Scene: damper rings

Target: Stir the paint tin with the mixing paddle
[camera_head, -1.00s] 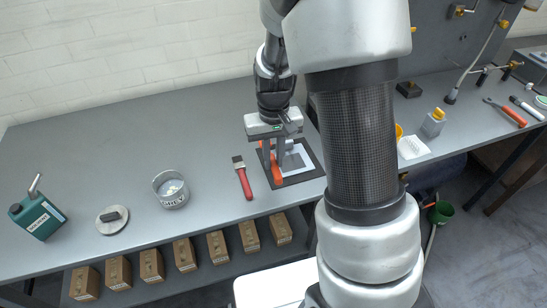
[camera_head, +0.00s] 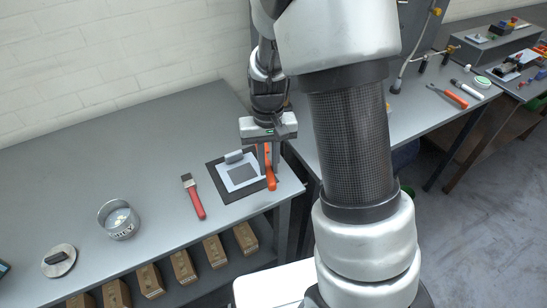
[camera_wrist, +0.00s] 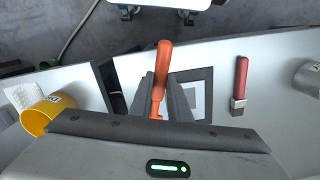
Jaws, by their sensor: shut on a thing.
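The paint tin (camera_head: 119,220) is a grey metal can, open at the top, upright on the bench at the left. It shows partly at the right edge of the wrist view (camera_wrist: 308,78). My gripper (camera_head: 267,163) is at the right edge of a dark mat. It is shut on an orange-handled tool (camera_head: 270,177), which I take to be the mixing paddle. Its orange handle (camera_wrist: 160,75) sticks out between my fingers in the wrist view. The tool's lower end is hidden. I cannot tell whether it touches the mat.
A dark mat (camera_head: 221,193) with a pale panel and a grey block (camera_head: 234,157) lies beside my gripper. A round lid (camera_head: 59,262) lies left of the tin. A yellow cup (camera_wrist: 50,112) shows in the wrist view.

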